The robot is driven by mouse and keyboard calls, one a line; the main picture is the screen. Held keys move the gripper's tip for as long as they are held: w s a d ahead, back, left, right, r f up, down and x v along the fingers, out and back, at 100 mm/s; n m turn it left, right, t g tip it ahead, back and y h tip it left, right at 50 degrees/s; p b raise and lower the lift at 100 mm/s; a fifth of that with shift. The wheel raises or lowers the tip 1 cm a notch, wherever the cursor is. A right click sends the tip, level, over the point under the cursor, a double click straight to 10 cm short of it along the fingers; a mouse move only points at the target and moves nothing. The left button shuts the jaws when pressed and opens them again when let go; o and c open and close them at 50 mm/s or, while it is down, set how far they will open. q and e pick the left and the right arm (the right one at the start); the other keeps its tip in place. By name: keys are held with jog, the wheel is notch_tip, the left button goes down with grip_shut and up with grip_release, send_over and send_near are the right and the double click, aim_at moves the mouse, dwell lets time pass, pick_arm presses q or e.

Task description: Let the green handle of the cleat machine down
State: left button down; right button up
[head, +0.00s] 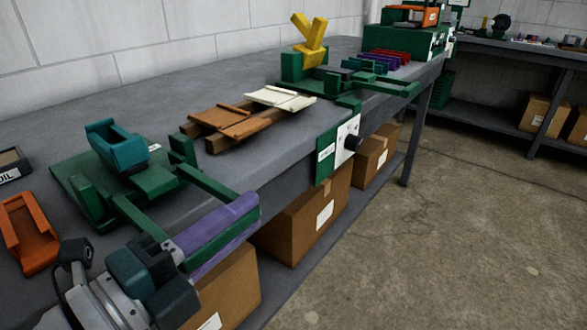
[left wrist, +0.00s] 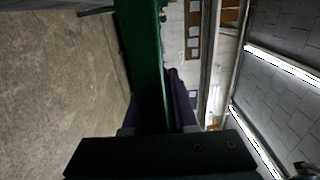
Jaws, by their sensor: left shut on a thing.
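The cleat machine (head: 75,180) is a green base on the bench at the left, with a teal block (head: 115,146) on it. Its green handle (head: 208,188) has two side arms reaching out past the bench's front edge, joined by a crossbar. My left gripper (head: 215,237) comes in from the lower left, its purple fingers around the crossbar. The left wrist view shows the green bar (left wrist: 146,70) between the purple fingers (left wrist: 180,105). The gripper hides part of the bar. I cannot tell the handle's exact angle. My right gripper is not in view.
An orange tray (head: 28,232) lies left of the machine. Wooden and cream pieces (head: 235,122) lie mid-bench. A second green machine (head: 300,70) with a yellow Y-shaped part stands farther along. Cardboard boxes (head: 310,215) fill the shelf below. The floor at right is clear.

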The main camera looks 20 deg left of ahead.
pick_arm(q)
jog(key=shift+a+f, duration=0.1)
jog(key=shift+f, duration=0.15)
jog(key=c, duration=0.7)
grip_release()
jog(key=shift+r, duration=0.1)
jog(key=v, duration=1)
